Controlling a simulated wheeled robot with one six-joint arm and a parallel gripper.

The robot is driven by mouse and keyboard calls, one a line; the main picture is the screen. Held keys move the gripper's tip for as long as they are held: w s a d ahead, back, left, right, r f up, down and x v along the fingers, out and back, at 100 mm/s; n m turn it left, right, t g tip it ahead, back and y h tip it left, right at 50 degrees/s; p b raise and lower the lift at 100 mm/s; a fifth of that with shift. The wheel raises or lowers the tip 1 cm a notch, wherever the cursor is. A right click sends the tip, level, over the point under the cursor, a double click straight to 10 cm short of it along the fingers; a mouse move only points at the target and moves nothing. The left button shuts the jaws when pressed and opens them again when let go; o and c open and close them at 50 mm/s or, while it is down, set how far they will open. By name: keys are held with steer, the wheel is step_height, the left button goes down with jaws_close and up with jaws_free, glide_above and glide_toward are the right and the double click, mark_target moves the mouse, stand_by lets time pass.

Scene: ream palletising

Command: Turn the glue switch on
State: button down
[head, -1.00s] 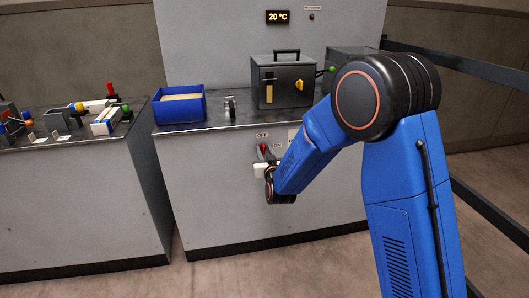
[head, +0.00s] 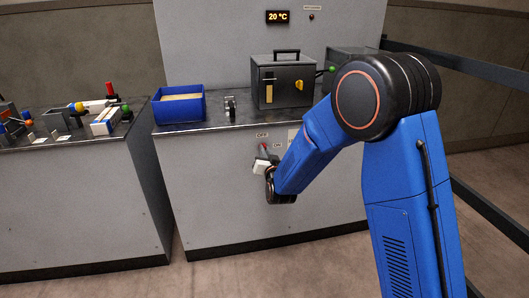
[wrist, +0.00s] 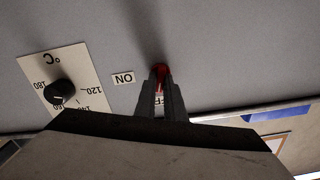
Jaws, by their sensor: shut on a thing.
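The glue switch has a red lever (head: 264,147) on the front of the middle cabinet, below an OFF label (head: 262,135) and beside an ON label (head: 277,145). In the wrist view the red lever (wrist: 160,71) shows at the fingertips, with the ON label (wrist: 123,78) to its left and the OFF label partly hidden behind the fingers. My gripper (wrist: 161,84) is shut on the lever. The gripper also shows in the head view (head: 262,160), tilted. The switch's base is mostly hidden.
A temperature dial (wrist: 59,93) is left of the switch in the wrist view. A display (head: 278,17) reads 20 °C, with a dark lamp (head: 311,17) beside it. A blue bin (head: 179,105) and a grey box (head: 283,82) stand on the counter above.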

steer(key=shift+d+f+m, duration=0.1)
steer(key=shift+f+m, duration=0.05)
steer(key=shift+m, duration=3.4)
steer(key=shift+d+f+m, duration=0.1)
steer(key=shift+f+m, duration=0.05)
steer(key=shift+m, duration=3.7)
steer(key=c, duration=1.8)
jaws_free()
steer(key=shift+c, duration=0.2)
